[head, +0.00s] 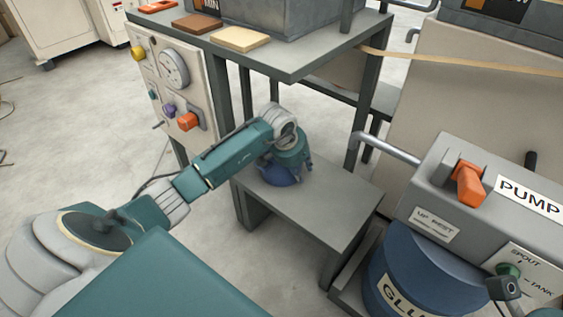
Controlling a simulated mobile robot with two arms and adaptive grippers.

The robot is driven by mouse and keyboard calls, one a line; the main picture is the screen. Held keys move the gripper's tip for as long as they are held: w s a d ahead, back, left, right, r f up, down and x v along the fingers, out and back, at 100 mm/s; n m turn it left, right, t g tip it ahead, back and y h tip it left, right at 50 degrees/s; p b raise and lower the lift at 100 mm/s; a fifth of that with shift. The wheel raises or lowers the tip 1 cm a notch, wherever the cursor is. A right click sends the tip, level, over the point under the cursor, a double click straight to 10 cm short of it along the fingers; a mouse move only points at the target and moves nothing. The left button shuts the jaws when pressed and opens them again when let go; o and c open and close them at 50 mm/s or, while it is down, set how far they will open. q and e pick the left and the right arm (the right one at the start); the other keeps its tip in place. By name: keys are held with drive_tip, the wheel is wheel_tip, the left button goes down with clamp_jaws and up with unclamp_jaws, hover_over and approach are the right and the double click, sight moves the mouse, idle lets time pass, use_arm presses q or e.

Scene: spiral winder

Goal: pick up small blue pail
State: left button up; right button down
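The small blue pail (279,177) stands on the grey lower shelf (322,212) of the metal stand. My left arm reaches in from the left, and its gripper (285,164) points down right at the pail. The gripper and wrist cover the pail's top and much of its sides. Its fingers are partly hidden, so I cannot tell whether they are open or closed on the pail. The pail seems to rest on the shelf.
The stand's upper top (300,62) overhangs the shelf, and its legs rise close by. A control panel (174,85) with knobs and a gauge is at left. The pump unit (450,185) and a large blue drum (415,275) are at right. The shelf's front is clear.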

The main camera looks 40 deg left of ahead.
use_arm(q)
drive_tip(key=shift+c, duration=0.5)
clamp_jaws()
drive_tip(key=shift+r, duration=0.15)
